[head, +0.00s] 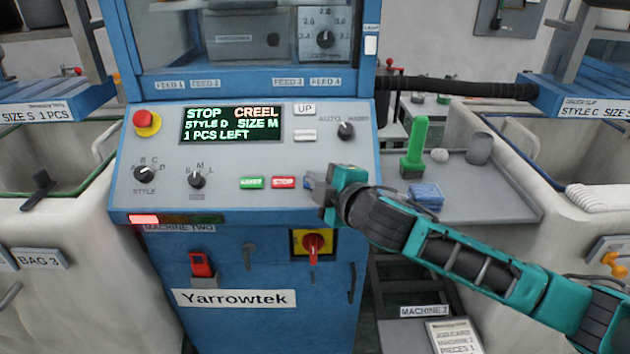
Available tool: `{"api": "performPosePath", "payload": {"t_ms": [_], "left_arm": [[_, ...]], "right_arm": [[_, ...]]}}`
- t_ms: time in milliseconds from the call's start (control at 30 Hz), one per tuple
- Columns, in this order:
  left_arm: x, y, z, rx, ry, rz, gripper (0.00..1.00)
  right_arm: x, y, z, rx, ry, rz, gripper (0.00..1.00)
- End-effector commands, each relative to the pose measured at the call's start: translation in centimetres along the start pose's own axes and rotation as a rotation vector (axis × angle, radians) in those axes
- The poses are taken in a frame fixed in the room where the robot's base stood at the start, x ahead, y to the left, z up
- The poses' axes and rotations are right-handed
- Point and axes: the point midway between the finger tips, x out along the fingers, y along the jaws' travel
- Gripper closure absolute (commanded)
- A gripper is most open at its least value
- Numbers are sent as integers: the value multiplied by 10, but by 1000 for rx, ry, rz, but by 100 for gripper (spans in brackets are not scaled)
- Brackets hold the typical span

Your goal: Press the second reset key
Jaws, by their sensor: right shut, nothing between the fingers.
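My right gripper (314,186) is shut and empty. Its arm comes in from the right, and its fingertips are over the right part of the sloping grey control panel (240,155) of the blue machine labelled "MACHINE TWO". A green key (252,183) and a red STOP key (284,182) lie in a row just left of the fingertips. No reset key shows clearly; the panel at and behind the fingertips is hidden. I cannot tell whether the fingertips touch the panel. The display (232,124) reads "STOP CREEL, STYLE D SIZE M, 1 PCS LEFT". My left gripper is out of view.
A red emergency button (144,118) and dials for style (144,174), size (196,180) and another (346,130) stand out from the panel. A red lamp segment (145,219) glows below. A grey side shelf (480,200) holds a green peg (415,140) and a blue block (427,195).

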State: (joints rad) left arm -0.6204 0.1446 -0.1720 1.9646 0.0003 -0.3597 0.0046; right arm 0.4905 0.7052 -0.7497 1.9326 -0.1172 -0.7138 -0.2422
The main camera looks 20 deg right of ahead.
Motion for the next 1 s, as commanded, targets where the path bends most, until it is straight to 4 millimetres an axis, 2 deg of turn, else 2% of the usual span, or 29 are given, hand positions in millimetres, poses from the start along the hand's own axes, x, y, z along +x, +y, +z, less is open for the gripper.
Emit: {"api": "performPosePath", "payload": {"t_ms": [1000], "left_arm": [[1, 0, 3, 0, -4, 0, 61]], "right_arm": [[6, -4, 5, -1, -1, 0, 100]]}}
